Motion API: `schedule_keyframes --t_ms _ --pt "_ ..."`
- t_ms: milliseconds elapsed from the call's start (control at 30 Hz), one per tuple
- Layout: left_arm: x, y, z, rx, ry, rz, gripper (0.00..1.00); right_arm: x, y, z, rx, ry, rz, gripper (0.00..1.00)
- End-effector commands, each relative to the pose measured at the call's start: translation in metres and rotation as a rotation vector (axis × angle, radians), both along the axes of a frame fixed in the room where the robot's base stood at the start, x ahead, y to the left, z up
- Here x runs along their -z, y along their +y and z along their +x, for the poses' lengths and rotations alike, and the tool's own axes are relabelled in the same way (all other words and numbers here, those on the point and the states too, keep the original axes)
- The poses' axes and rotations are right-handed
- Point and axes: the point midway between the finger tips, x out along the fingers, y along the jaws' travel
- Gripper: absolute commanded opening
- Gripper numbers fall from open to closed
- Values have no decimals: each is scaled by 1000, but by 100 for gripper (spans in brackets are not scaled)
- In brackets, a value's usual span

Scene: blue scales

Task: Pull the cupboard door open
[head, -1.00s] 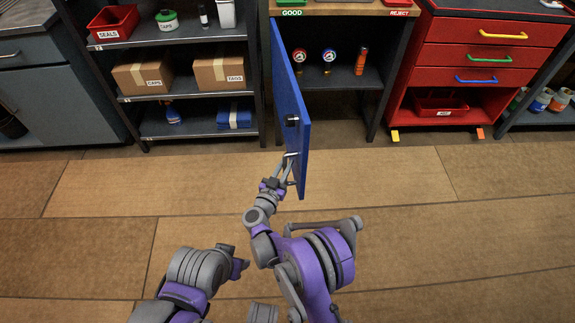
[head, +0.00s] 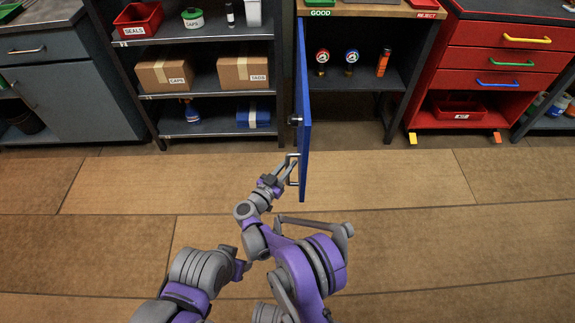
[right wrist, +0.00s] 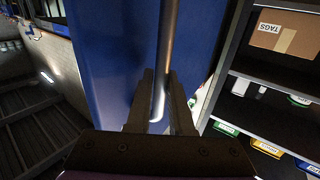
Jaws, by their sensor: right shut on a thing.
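The blue cupboard door (head: 304,125) stands swung well open, seen nearly edge-on in the head view. Its metal bar handle (head: 292,170) is on the door's left-facing side, low near the free end. My right gripper (head: 287,172) is shut on the handle. In the right wrist view the handle (right wrist: 169,50) runs down between the two fingers (right wrist: 158,110), in front of the blue door panel (right wrist: 110,50). The open cupboard (head: 355,95) shows a shelf with two round gauges and an orange canister. My left gripper (head: 240,264) is low in the head view; its jaw opening is not clear.
A shelf unit (head: 205,90) with bins and cardboard boxes stands left of the door. A red drawer cabinet (head: 500,65) stands right of the cupboard. The wooden floor (head: 400,190) in front is clear.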

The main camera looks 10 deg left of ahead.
Motion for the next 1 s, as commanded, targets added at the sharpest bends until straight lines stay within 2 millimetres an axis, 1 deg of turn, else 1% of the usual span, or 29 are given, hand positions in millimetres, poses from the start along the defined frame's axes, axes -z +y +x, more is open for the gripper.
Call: schedule_keyframes --t_ms 333,367,500,533,1000 --pt "0 0 0 0 0 0 50 -1 0 0 1 -1 -1 0" --pt "0 0 0 0 0 0 50 -1 0 0 0 -1 -1 21" --pt "0 0 0 0 0 0 50 -1 0 0 0 -1 -1 47" --pt "0 0 0 0 0 0 50 -1 0 0 0 -1 -1 50" --pt "1 0 0 0 0 0 50 0 -3 2 0 0 0 50"
